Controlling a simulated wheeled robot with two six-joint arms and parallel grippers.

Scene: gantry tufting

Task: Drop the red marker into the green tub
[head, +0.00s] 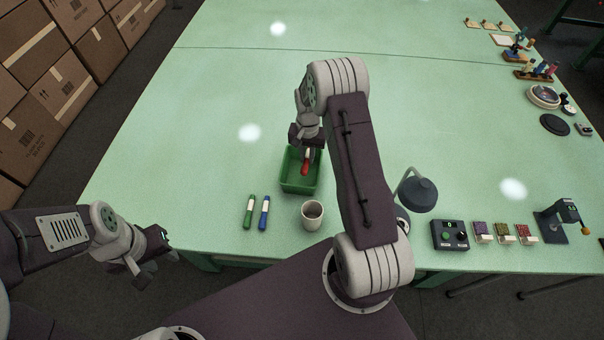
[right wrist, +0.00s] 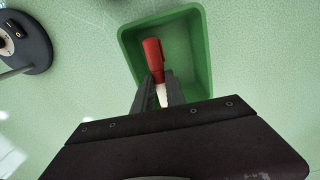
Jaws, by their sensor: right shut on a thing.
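The red marker (head: 305,168) is held by my right gripper (head: 307,152), over the green tub (head: 300,188). In the right wrist view the marker (right wrist: 154,60) has a red end and a white body, and the fingers of my right gripper (right wrist: 158,92) are shut on it. The green tub (right wrist: 204,50) lies below it, and its visible floor is bare. I cannot tell how far the marker is above the tub floor. My left gripper (head: 156,257) is off the table's front left edge, away from the tub; its finger gap is unclear.
A green marker (head: 249,212) and a blue marker (head: 264,213) lie left of a white cup (head: 312,214), in front of the tub. A desk lamp (head: 417,192) and a black control box (head: 450,235) stand to the right. The table's middle is clear.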

